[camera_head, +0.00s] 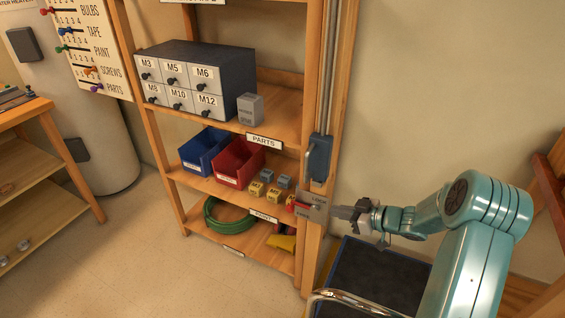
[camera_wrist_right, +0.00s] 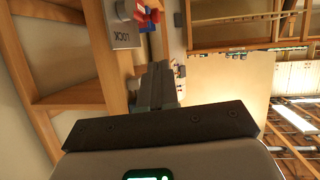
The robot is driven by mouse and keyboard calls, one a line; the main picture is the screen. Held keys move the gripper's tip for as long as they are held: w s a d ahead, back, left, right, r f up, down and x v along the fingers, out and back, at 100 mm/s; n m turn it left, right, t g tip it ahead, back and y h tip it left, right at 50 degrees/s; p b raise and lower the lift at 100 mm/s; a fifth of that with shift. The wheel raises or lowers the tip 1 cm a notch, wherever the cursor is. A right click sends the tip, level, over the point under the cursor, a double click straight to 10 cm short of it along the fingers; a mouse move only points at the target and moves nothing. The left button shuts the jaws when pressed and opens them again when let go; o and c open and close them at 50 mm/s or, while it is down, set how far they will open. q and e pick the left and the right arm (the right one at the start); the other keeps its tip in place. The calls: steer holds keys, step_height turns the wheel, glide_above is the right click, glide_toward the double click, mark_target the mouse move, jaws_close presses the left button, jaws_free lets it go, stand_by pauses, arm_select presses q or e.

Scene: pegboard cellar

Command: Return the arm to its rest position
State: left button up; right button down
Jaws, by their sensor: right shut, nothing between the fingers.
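My right arm (camera_head: 470,240) is teal and reaches in from the right in the head view. Its gripper (camera_head: 340,211) is shut and empty, pointing left at the shelf's right post. The fingertips are close to a grey plate (camera_head: 316,208) with lettering on it; I cannot tell whether they touch it. In the right wrist view the closed fingers (camera_wrist_right: 160,82) show in the middle, and the plate (camera_wrist_right: 121,30), marked LOCK, is beyond them at upper left. My left gripper is in neither view.
A wooden shelf (camera_head: 318,120) holds a grey drawer cabinet (camera_head: 225,62), a blue bin (camera_head: 202,152), a red bin (camera_head: 237,165) and several small yellow blocks. A blue handle (camera_head: 318,158) is on the post above the plate. Bare floor (camera_head: 130,250) lies left.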

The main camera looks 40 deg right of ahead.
steer(key=w+a+r+n+g+y+p, duration=0.1)
steer(key=w+a+y+p, duration=0.2)
steer(key=a, duration=0.8)
steer(key=w+a+r+g+y+p, duration=0.15)
steer(key=w+a, duration=0.35)
steer(key=a, duration=0.6)
steer(key=s+a+f+m+g+p, duration=0.1)
steer(key=a+f, duration=0.1)
steer(key=a, duration=0.4)
steer(key=s+a+f+m+p, duration=0.1)
steer(key=s+a+f+m, duration=0.15)
steer(key=a, duration=0.35)
steer(key=s+a+f+m+g+h+p, duration=0.15)
steer(key=s+a+f+g, duration=0.25)
steer(key=s+a+f, duration=0.4)
steer(key=s+d+f+m+g+h, duration=0.1)
steer(key=s+d+g, duration=0.1)
steer(key=s, duration=0.4)
steer(key=s+d+f+m+g+h, duration=0.1)
steer(key=s+d+g+h, duration=0.1)
steer(key=s, duration=0.5)
steer(key=shift+s+d+f+g+b, duration=0.2)
steer(key=shift+f+g+b, duration=0.1)
steer(key=shift+g, duration=0.25)
steer(key=shift+w, duration=0.1)
